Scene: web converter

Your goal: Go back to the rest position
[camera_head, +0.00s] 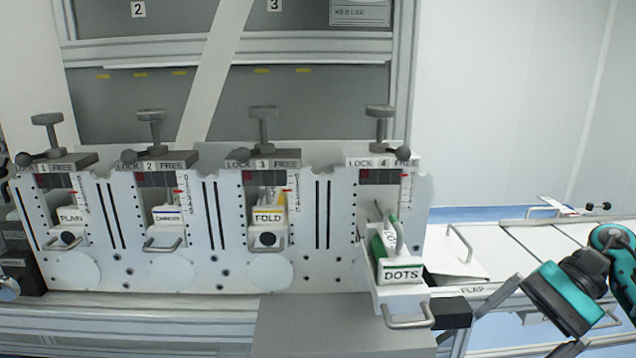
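My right gripper (512,333), on a teal and black wrist, is at the lower right. Its two grey fingers look spread apart, with nothing seen between them. It is to the right of the pulled-out DOTS drawer (400,275) and apart from its handle (408,316). The DOTS drawer sticks out of station 4 and holds a green roll (378,246). My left gripper is not in view.
The PLAIN (70,217), CHARCOAL-like (167,216) and FOLD (268,216) drawers sit in their stations. Station 4's ball knob (403,153) is at FREE; the other knobs are at LOCK.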

